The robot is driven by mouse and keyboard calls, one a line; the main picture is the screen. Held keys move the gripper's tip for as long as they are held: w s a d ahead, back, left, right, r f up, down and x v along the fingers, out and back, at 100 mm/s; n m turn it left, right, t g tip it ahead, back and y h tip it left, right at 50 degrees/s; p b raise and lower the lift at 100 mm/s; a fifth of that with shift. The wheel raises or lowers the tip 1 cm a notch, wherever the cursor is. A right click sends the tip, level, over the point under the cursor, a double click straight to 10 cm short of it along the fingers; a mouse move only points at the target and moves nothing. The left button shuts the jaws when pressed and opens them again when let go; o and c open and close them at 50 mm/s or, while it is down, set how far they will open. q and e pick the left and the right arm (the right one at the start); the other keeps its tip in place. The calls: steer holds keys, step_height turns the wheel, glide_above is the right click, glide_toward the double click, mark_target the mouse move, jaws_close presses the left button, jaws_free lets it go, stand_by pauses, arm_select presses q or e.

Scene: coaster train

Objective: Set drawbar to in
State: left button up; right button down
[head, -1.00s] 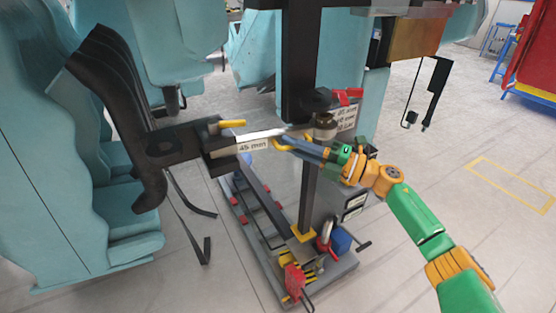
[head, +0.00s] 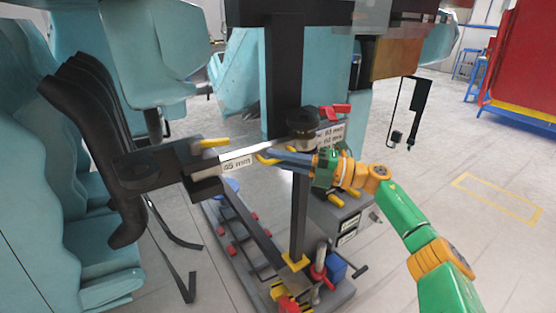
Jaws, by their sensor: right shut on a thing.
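The drawbar is a pale metal bar (head: 262,147) running from the black coupler housing (head: 150,168) at left towards the post. A "45 mm" tag (head: 237,163) hangs along it. A yellow handle (head: 213,142) stands on the housing, and a second yellow handle (head: 268,160) sits at the bar's right part. My right gripper (head: 272,154), with blue-grey fingers, reaches in from the right and is shut at this second handle. The fingertips partly hide the grip. The "65 mm" tag (head: 331,132) hangs by the post. My left gripper is not in view.
A black vertical post (head: 287,80) stands just behind the bar, with a red lever (head: 336,111) near the dark knob. Teal coaster cars with black restraints (head: 85,130) fill the left. Open floor lies at right, before a red cabinet (head: 520,65).

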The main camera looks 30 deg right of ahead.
steer(key=shift+r, duration=0.1)
steer(key=c, duration=1.2)
jaws_free()
steer(key=o, duration=0.3)
steer(key=shift+w, duration=0.15)
steer(key=shift+s+d+f, duration=0.25)
steer(key=shift+f, duration=0.05)
steer(key=b+v, duration=0.3)
steer(key=v, duration=0.3)
steer(key=shift+s+d+r, duration=0.1)
steer(key=shift+s, duration=0.05)
